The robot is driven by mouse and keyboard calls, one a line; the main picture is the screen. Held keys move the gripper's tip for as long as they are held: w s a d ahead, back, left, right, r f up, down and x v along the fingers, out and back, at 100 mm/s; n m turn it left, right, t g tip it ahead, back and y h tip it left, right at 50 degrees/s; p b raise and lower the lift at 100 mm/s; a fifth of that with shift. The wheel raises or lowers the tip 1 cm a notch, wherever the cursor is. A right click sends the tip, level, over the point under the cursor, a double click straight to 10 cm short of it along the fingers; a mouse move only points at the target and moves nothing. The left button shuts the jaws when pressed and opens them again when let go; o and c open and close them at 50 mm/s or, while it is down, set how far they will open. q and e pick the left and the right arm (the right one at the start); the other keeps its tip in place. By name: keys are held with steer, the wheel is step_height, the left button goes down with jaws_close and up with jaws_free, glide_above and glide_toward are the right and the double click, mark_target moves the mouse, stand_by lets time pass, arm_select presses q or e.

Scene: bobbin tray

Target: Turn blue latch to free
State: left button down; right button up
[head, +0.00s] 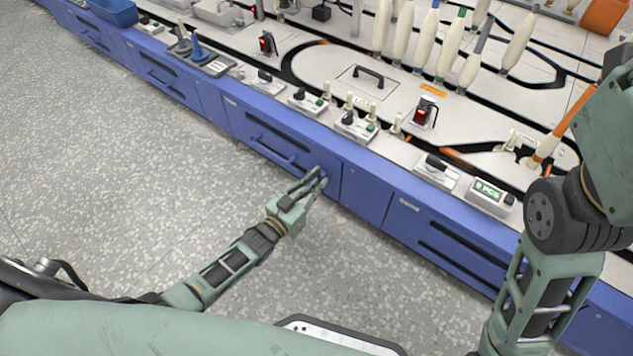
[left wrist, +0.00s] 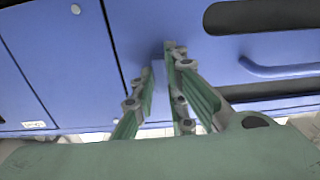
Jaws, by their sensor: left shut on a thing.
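The blue panel front (head: 270,135) of the long machine has a door with a bar handle (head: 272,150) and a dark slot. My left gripper (head: 318,181) is at this panel, near the door's right end. In the left wrist view its two fingers (left wrist: 162,62) are close together, shut on a small blue part (left wrist: 158,76) that stands out from the panel. This appears to be the blue latch. The fingers hide most of it, so its angle cannot be told. My right arm shows at the right, but its gripper is out of view.
The white machine top carries switch boxes (head: 352,126), a display box (head: 489,196), a black handle (head: 368,75) and cream bobbins (head: 450,47). The handle (left wrist: 280,68) is right of my fingers in the left wrist view. Grey floor (head: 90,190) is clear.

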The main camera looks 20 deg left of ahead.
arm_select(q)
steer(key=shift+d, duration=0.1)
stand_by(0.3)
steer(key=c, duration=1.8)
jaws_free()
steer(key=shift+o, duration=0.2)
steer(key=shift+s, duration=0.1)
steer(key=v, duration=1.2)
